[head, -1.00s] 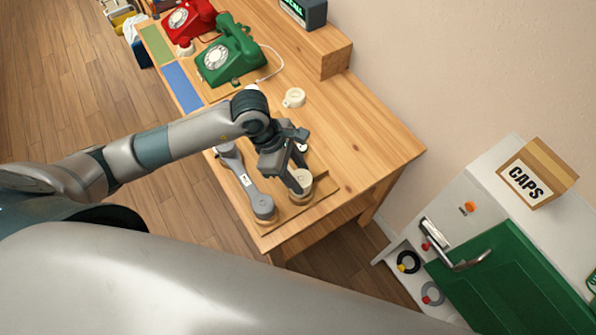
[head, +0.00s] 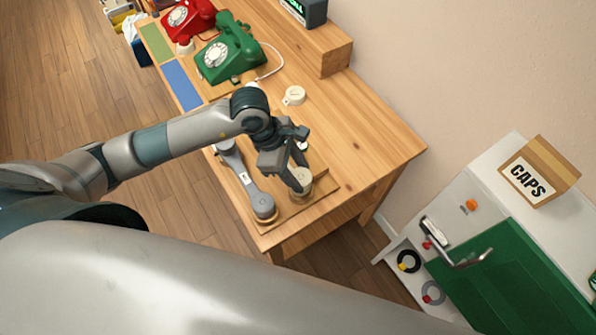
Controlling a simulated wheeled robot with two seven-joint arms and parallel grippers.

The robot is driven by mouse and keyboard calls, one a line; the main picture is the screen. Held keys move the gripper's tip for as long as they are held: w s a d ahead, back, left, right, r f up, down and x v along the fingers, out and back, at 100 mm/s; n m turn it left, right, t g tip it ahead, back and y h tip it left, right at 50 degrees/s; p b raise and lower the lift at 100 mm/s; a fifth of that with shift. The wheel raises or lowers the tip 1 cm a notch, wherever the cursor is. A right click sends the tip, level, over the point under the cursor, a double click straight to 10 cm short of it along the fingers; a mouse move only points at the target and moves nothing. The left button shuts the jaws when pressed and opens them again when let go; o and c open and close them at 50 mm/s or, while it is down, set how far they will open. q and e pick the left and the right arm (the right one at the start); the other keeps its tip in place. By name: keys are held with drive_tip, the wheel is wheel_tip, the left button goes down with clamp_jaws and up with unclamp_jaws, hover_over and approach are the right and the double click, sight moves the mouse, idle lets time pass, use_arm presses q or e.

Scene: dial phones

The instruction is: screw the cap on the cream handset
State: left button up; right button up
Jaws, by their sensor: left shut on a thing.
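The cream handset lies mostly hidden under my left gripper (head: 301,185). Its round cream near end (head: 301,175) shows at the fingers, over a wooden tray (head: 325,184) at the table's near end. My left gripper points down and is shut at this cream end. I cannot tell cap from handset there, nor how the cap sits. A separate round cream cap-like piece (head: 293,96) lies on the table behind the gripper. My right gripper is not in view.
A grey handset (head: 245,182) lies just left of the gripper. A green phone (head: 230,54) and a red phone (head: 188,18) stand farther back. A CAPS box (head: 563,166) sits on the white cabinet at right. The table right of the tray is clear.

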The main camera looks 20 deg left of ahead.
use_arm(q)
drive_tip(key=shift+b, duration=0.6)
idle(1.5)
drive_tip(key=shift+f+b, duration=0.65)
drive_tip(key=shift+b, duration=0.15)
drive_tip(key=o, duration=1)
drive_tip(key=shift+r, duration=0.1)
drive_tip(key=w+b+v, duration=0.1)
drive_tip(key=b+v, duration=0.3)
drive_tip(key=v, duration=1.3)
drive_tip(key=shift+s+b, duration=0.35)
drive_tip(key=shift+s, duration=0.15)
drive_tip(key=shift+a+r, duration=0.1)
drive_tip(key=shift+r, duration=0.05)
drive_tip(key=shift+c, duration=0.4)
